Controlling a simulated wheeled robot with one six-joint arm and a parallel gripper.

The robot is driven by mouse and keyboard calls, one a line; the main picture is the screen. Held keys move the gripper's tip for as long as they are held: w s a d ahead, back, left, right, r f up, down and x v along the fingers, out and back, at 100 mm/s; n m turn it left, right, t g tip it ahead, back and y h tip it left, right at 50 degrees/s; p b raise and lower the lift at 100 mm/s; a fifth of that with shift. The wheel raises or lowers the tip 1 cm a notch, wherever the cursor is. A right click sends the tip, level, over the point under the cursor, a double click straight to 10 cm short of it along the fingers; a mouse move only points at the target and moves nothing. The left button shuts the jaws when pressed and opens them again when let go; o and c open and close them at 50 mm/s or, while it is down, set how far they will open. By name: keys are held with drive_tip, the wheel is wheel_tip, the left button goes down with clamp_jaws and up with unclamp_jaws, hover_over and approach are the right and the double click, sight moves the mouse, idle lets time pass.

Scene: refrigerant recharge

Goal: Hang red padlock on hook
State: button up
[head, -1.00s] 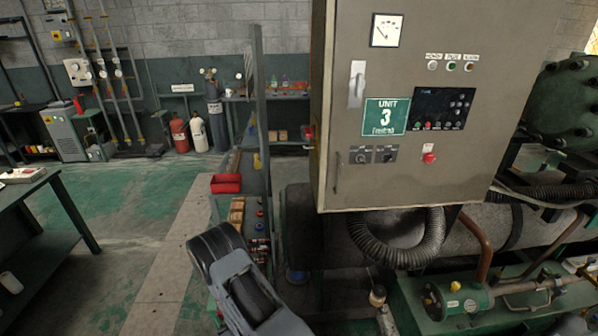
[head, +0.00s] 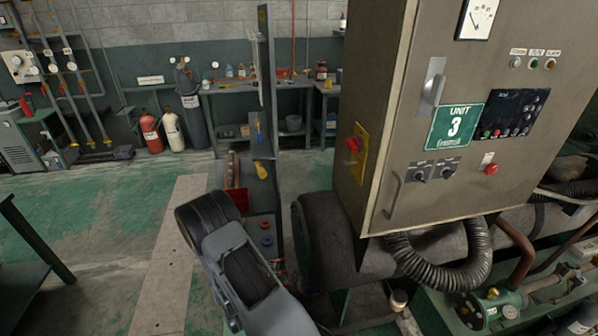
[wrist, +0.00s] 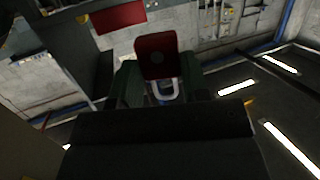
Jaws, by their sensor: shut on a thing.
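The red padlock (wrist: 157,54) shows in the wrist view, with its pale shackle (wrist: 166,92) toward the bottom of the picture. My gripper (wrist: 160,80) is shut on it, with a dark green finger on each side. In the head view my arm is in front, and the gripper and padlock cannot be made out. I cannot clearly pick out the hook. An upright panel (head: 266,75) stands beyond my arm, with a yellow item (head: 261,170) and a blue item (head: 259,131) on it.
The grey Unit 3 cabinet (head: 400,195) fills the right, with a yellow plate and red switch (head: 354,150) on its side. A red bin (head: 237,200) sits beyond my arm. A workbench (head: 30,240) is at left. Green floor (head: 120,215) between is clear.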

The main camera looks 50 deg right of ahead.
drive_tip(key=d+r+m+g+h+p, duration=0.2)
drive_tip(key=d+r+m+g+h, duration=0.9)
drive_tip(key=d+r, duration=0.7)
drive_tip(key=s+d+r+m+g+y+p, duration=0.2)
drive_tip(key=s+d+r+m+g+y, duration=0.1)
drive_tip(key=s+d+r+m+g, duration=0.9)
drive_tip(key=shift+n+g, duration=0.6)
drive_tip(key=shift+n, duration=0.1)
drive_tip(key=shift+s+b+x, duration=0.15)
drive_tip(key=shift+b+x, duration=0.8)
drive_tip(key=shift+x, duration=1.05)
drive_tip(key=shift+s+b+x, duration=0.15)
drive_tip(key=shift+b+x, duration=0.75)
drive_tip(key=shift+x, duration=1.15)
drive_tip(key=shift+w+a+f, duration=0.1)
drive_tip(key=shift+a+f, duration=0.1)
drive_tip(key=shift+f, duration=0.15)
drive_tip(key=o, duration=0.9)
